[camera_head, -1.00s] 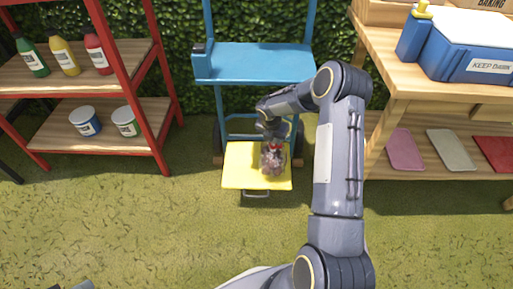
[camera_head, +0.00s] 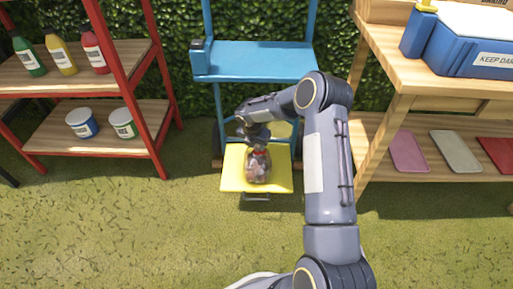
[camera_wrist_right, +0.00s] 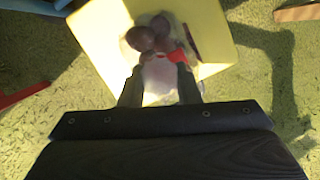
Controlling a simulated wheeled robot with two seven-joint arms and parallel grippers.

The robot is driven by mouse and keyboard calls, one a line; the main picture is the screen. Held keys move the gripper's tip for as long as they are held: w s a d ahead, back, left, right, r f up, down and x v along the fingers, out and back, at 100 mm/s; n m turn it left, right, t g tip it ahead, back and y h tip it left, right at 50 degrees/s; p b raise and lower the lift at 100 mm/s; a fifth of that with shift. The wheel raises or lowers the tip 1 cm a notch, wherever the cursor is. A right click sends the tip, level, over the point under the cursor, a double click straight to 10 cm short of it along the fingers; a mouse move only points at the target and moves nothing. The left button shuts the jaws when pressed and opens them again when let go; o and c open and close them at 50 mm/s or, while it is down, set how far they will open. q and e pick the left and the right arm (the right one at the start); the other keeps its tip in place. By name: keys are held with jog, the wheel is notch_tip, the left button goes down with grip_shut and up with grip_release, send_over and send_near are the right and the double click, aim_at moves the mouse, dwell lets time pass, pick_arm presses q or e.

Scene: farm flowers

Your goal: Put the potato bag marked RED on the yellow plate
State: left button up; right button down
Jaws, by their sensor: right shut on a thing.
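My right gripper (camera_head: 257,146) is shut on the potato bag (camera_head: 257,170), a clear bag of dark potatoes with a red part near its neck. No label word can be read. The bag hangs upright over the middle of the yellow plate (camera_head: 231,181); I cannot tell whether it touches it. In the right wrist view the gripper (camera_wrist_right: 160,66) has its fingers at the bag's neck, the bag (camera_wrist_right: 150,38) lies below, and the yellow plate (camera_wrist_right: 210,30) fills the background. My left gripper is not in view.
The yellow plate is at the foot of a blue hand truck (camera_head: 255,62). A red-framed shelf (camera_head: 135,110) with bottles and tins stands left. A wooden table (camera_head: 395,100) with a blue box (camera_head: 460,45) stands right. Grass in front is clear.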

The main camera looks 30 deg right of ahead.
jog(key=shift+f, duration=0.3)
jog(key=c, duration=1.1)
grip_release()
jog(key=shift+f, duration=0.1)
jog(key=p+v, duration=0.4)
jog(key=v, duration=0.8)
